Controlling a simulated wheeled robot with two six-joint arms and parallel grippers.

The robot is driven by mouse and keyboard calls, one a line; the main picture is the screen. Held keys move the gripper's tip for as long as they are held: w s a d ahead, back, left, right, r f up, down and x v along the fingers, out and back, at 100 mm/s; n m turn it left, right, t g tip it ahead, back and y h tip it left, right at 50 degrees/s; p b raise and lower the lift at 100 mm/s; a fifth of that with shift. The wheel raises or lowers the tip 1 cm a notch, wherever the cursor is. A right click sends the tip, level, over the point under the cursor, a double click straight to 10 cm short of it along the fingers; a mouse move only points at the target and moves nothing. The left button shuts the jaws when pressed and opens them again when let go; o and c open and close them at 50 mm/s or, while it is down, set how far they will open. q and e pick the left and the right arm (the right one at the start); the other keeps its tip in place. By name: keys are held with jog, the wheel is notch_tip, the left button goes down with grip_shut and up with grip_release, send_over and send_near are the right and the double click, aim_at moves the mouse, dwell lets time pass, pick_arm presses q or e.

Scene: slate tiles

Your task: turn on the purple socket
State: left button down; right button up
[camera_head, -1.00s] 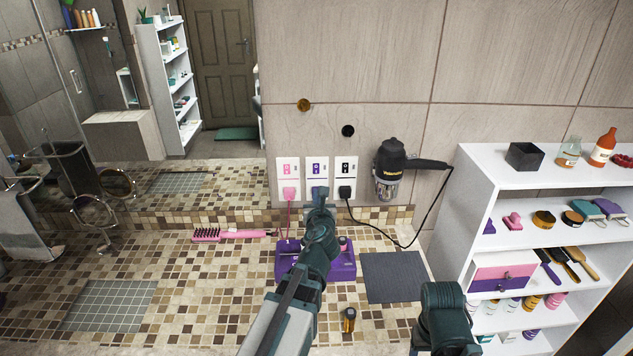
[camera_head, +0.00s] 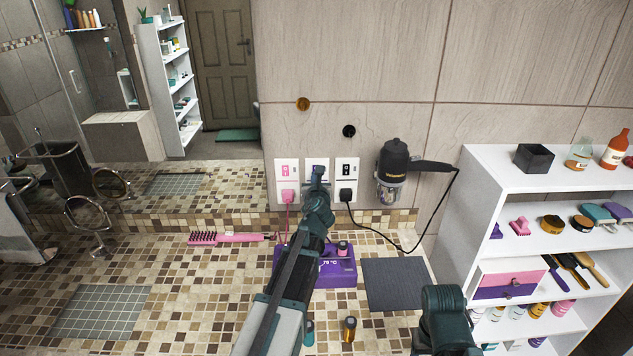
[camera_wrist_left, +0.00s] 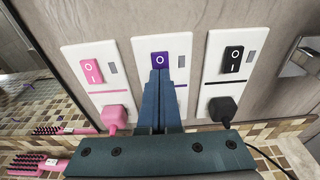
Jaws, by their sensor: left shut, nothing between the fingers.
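The purple socket (camera_wrist_left: 182,45) is the middle of three white wall plates, between a pink one and a black one. Its purple switch (camera_wrist_left: 160,58) shows an "O" at the top in the left wrist view; its lower part is hidden by my fingertips. My left gripper (camera_wrist_left: 160,76) is shut and empty, its tips overlapping the switch's lower part; I cannot tell whether they touch. In the head view the left gripper (camera_head: 318,172) covers most of the purple socket (camera_head: 317,163). My right gripper is not in view; only part of that arm shows.
The pink socket (camera_head: 287,171) and black socket (camera_head: 347,170) flank it, with plugs in. A hair dryer (camera_head: 393,165) hangs to the right, its cord looping down. A purple heater box (camera_head: 343,273) stands below on the tiled counter, beside a grey mat (camera_head: 396,286).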

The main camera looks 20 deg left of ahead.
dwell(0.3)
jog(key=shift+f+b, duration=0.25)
jog(key=shift+b, duration=0.05)
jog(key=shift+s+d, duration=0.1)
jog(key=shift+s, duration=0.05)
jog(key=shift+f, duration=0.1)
pick_arm(q)
jog(key=s+d+f+b, duration=0.2)
jog(key=s+d, duration=0.4)
jog(key=s, duration=0.6)
jog(key=shift+s+f, duration=0.15)
jog(key=shift+f, duration=0.1)
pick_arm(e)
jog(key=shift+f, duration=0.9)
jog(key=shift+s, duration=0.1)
